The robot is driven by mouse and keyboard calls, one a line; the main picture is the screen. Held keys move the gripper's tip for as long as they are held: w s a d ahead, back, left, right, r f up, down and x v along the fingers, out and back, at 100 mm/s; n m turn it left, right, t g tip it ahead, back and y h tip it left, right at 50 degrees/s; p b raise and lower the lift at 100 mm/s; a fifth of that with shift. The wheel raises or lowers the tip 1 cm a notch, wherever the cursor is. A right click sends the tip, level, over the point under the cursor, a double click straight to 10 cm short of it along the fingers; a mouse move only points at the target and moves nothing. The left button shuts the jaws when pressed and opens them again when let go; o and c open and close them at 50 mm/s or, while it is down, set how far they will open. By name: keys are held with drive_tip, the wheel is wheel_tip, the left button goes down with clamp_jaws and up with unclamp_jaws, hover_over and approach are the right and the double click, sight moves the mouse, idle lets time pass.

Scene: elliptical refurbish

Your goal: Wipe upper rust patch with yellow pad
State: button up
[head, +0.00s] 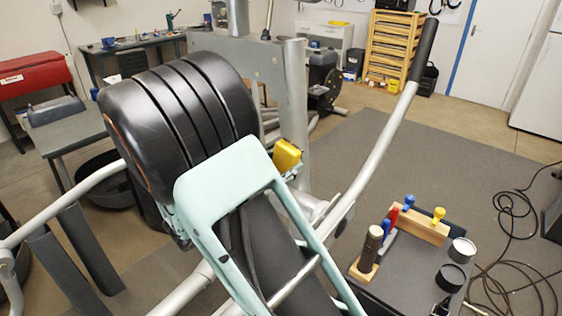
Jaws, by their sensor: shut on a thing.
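The yellow pad (287,156) shows in the middle of the head view, raised off the floor beside the upright silver post (295,105). My gripper (291,172) is shut on the pad. Most of it is hidden behind the pale green frame in front, and its fingertips cannot be made out. I cannot tell whether the pad touches the post. No rust patch can be made out from here.
A long silver handlebar (385,135) with a dark grip slants up to the right of the pad. A dark bench (400,285) at lower right bears a wooden tool holder (415,227), brushes and small cans. Cables (515,225) lie on the floor at right.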

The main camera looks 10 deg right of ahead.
drive_tip(key=v, duration=0.6)
drive_tip(key=shift+p, duration=0.4)
drive_tip(key=v, duration=0.3)
idle(0.4)
drive_tip(key=shift+d, duration=0.1)
idle(0.4)
drive_tip(key=shift+x, duration=3.4)
drive_tip(key=shift+x, duration=1)
drive_tip(key=shift+r, duration=0.15)
